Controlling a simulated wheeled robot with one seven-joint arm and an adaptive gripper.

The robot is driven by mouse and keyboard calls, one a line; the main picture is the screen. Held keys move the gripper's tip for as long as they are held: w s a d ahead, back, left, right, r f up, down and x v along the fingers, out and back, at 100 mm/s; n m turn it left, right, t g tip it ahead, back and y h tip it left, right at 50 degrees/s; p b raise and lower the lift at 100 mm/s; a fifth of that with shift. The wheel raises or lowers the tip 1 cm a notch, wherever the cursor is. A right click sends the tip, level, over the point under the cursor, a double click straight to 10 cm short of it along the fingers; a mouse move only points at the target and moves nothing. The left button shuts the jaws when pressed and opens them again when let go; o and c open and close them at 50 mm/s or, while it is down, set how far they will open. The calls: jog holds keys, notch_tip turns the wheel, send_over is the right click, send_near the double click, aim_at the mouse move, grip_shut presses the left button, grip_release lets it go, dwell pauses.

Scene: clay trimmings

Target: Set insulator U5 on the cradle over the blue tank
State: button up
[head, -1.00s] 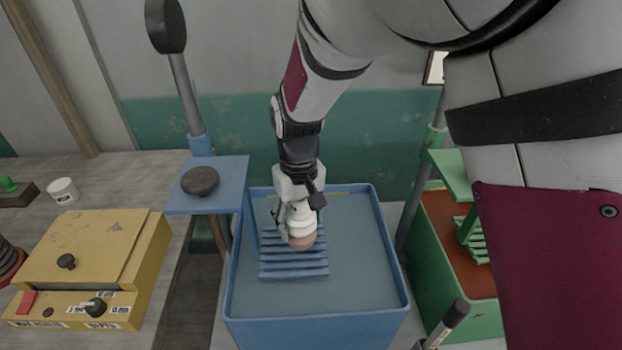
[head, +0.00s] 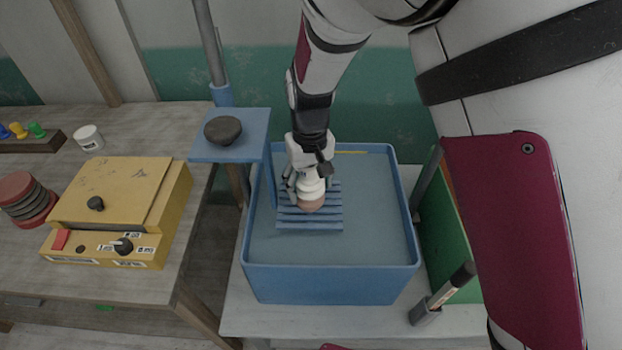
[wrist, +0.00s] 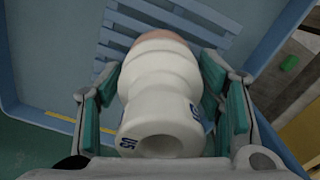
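Insulator U5 (wrist: 160,90) is white and ribbed with a brownish-pink end, and its "U5" marking shows in the wrist view. My gripper (head: 308,186) has its green-padded fingers on both sides of the insulator, shut on it. The insulator also shows in the head view (head: 313,190), tilted, over the blue slatted cradle (head: 310,218). The cradle hangs over the blue tank (head: 375,235). The brownish-pink end points toward the slats; whether it touches them I cannot tell.
A blue platform (head: 257,125) with a dark knob stands at the tank's left. A yellow box (head: 115,195) with a dial sits on the left table.

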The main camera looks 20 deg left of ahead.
jog(key=shift+o, duration=0.9)
